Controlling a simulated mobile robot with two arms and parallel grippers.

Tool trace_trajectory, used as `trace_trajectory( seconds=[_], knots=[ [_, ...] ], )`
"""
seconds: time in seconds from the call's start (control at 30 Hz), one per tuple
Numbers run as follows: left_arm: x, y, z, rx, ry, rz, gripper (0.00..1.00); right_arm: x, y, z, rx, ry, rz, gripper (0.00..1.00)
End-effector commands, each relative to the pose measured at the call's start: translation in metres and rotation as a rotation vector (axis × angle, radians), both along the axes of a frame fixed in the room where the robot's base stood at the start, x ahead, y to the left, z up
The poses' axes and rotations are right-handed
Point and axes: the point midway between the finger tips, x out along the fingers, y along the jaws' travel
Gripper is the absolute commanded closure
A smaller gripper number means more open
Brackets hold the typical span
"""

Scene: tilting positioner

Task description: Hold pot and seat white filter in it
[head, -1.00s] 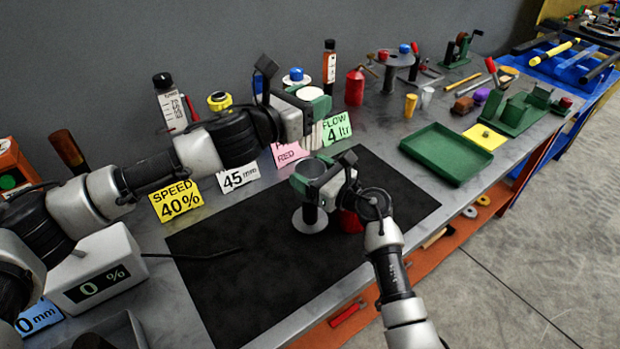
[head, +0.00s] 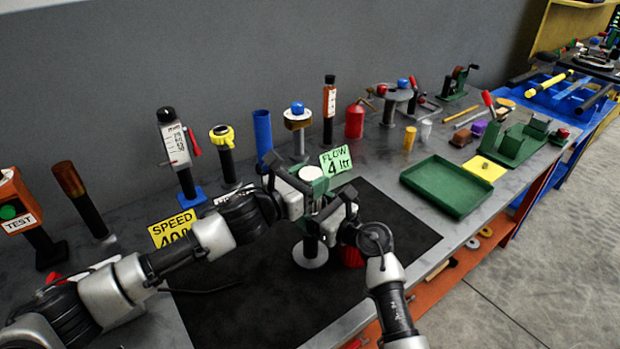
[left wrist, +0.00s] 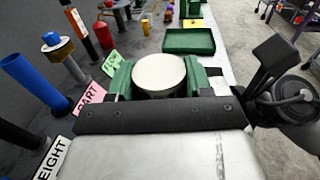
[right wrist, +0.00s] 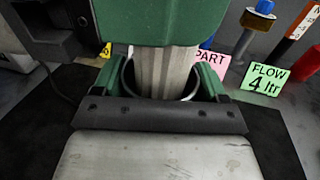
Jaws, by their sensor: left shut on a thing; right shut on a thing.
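My left gripper (head: 308,186) is shut on the white filter (head: 312,173), a pale ribbed cylinder with a flat round top. Its top shows between the green jaws in the left wrist view (left wrist: 160,72). My right gripper (head: 322,220) is shut on the pot, mostly hidden in the head view. In the right wrist view the pot's dark round rim (right wrist: 194,88) shows between the green jaws. The filter's ribbed lower part (right wrist: 165,72) stands upright over the pot's mouth, seemingly inside the rim. The near rim is hidden, so I cannot tell how deep it sits.
A round grey base with a dark post (head: 311,256) stands on the black mat (head: 240,310) below the grippers. Several posts and signs line the back, including a blue tube (head: 262,132). A green tray (head: 446,185) lies to the right. The mat's front is clear.

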Motion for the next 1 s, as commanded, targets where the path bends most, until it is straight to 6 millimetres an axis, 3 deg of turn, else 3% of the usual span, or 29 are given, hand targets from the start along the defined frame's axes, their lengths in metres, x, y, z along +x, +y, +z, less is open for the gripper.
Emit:
trace_trajectory(
  seconds=[0.47, 0.5, 0.63, 1.0],
  knots=[
    [0.0, 0.0, -0.013, 0.001, 0.002, 0.0, 0.75, 0.0, 0.0, -0.001, 0.0, 0.001, 0.0, 0.76],
    [0.0, 0.0, -0.013, 0.001, 0.003, 0.001, 0.46, 0.0, 0.0, -0.001, 0.0, 0.001, 0.0, 0.76],
    [0.0, 0.0, -0.015, 0.003, 0.006, 0.001, 0.26, 0.0, 0.0, -0.001, 0.0, 0.001, 0.001, 0.76],
    [0.0, 0.0, -0.006, 0.0, 0.0, 0.0, 0.25, 0.0, 0.0, 0.0, 0.0, 0.001, 0.001, 0.76]
  ],
)
